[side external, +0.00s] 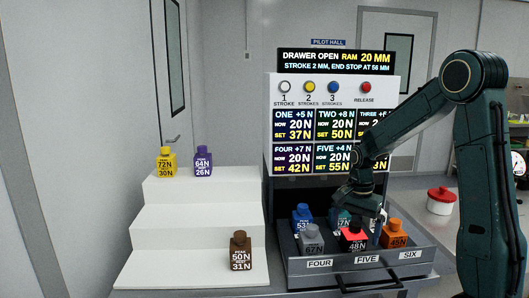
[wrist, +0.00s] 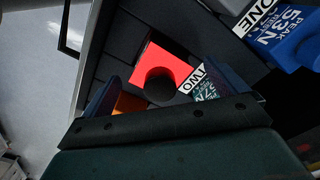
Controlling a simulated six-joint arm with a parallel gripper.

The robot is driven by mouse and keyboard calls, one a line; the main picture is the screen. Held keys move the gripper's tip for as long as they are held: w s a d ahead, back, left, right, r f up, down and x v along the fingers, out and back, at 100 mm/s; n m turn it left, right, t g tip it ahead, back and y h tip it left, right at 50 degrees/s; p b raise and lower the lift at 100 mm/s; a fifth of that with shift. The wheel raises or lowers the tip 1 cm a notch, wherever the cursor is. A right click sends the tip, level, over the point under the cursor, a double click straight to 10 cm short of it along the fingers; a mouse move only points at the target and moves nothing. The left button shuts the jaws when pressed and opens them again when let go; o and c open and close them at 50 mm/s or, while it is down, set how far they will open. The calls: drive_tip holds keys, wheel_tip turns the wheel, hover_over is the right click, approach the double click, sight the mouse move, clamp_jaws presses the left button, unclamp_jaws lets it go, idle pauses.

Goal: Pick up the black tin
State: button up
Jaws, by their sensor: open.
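The black tin (side external: 353,243) stands in the open drawer (side external: 425,256) behind the FIVE label, with a bright red top and "48" on its front. In the wrist view its red top (wrist: 158,66) shows from above, with a dark round cap. My gripper (side external: 359,207) points down just above the tin, and its fingers hide part of the drawer behind. In the wrist view the jaws (wrist: 175,90) are apart on either side of the tin, with nothing held between them. I cannot tell whether a finger touches it.
In the drawer, the grey tin (side external: 311,240) stands left, the orange tin (side external: 396,235) right, and the blue (side external: 302,217) and teal (side external: 338,216) tins behind. White steps (side external: 185,220) hold yellow (side external: 166,162), purple (side external: 203,162) and brown (side external: 240,252) tins. A display panel (side external: 337,62) rises behind.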

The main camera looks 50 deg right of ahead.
drive_tip(key=shift+f, duration=0.9)
drive_tip(key=c, duration=1.3)
drive_tip(key=shift+r, duration=0.1)
wheel_tip(320, 180, up, 20)
